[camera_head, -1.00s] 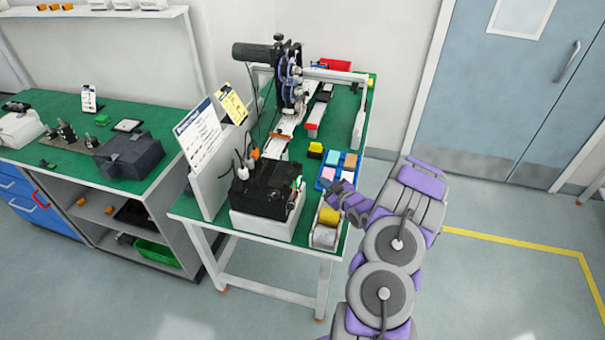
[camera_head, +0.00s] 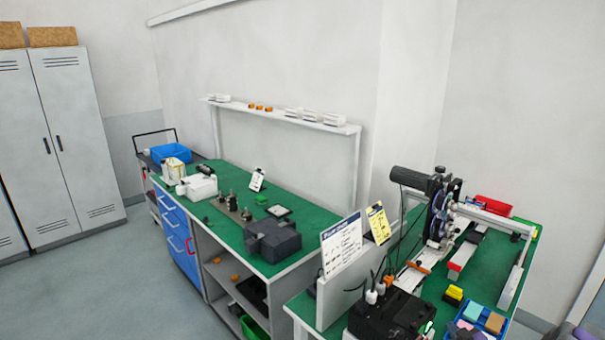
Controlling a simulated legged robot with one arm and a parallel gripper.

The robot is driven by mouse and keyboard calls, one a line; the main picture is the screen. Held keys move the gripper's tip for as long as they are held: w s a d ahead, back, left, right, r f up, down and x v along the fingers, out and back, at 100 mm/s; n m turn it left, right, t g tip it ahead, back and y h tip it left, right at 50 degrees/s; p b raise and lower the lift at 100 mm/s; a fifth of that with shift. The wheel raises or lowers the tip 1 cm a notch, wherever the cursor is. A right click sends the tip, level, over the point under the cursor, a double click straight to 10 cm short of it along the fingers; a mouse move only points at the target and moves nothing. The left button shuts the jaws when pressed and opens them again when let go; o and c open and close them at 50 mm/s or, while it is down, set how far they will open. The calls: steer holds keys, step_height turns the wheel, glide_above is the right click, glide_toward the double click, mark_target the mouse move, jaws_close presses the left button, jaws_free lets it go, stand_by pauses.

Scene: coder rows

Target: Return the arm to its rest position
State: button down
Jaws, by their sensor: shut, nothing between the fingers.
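My gripper is out of the picture. Only a small grey and purple piece of my arm (camera_head: 582,333) shows at the bottom right corner, so the arm's pose cannot be told. The right workbench (camera_head: 516,262) has a green top and carries a machine with dark reels (camera_head: 441,212), a black box with cables (camera_head: 392,315) and a blue tray of coloured blocks (camera_head: 493,318).
A longer green bench (camera_head: 320,220) stands left of it, with a dark grey device (camera_head: 272,240) and blue drawers (camera_head: 178,235) below. Grey lockers (camera_head: 70,125) and a cart with a blue bin (camera_head: 170,152) are farther left. Open floor (camera_head: 90,290) lies at lower left.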

steer(key=s+a+r+m+g+h, duration=0.1)
steer(key=s+a+r+g, duration=0.35)
steer(key=a+r, duration=0.35)
steer(key=s+a+r+m+g, duration=0.1)
steer(key=s+a+r+g, duration=0.4)
steer(key=a, duration=0.4)
steer(key=s+a+r+g, duration=0.2)
steer(key=s+a, duration=0.4)
steer(key=s, duration=0.5)
steer(key=s+a+r+m+g+y, duration=0.1)
steer(key=s+a+r, duration=0.3)
steer(key=s, duration=0.7)
steer(key=s+a+r+m+g, duration=0.1)
steer(key=s+a+r+g, duration=0.2)
steer(key=s+a, duration=0.5)
steer(key=s, duration=0.3)
steer(key=shift+y, duration=0.4)
steer(key=c, duration=1.9)
jaws_free()
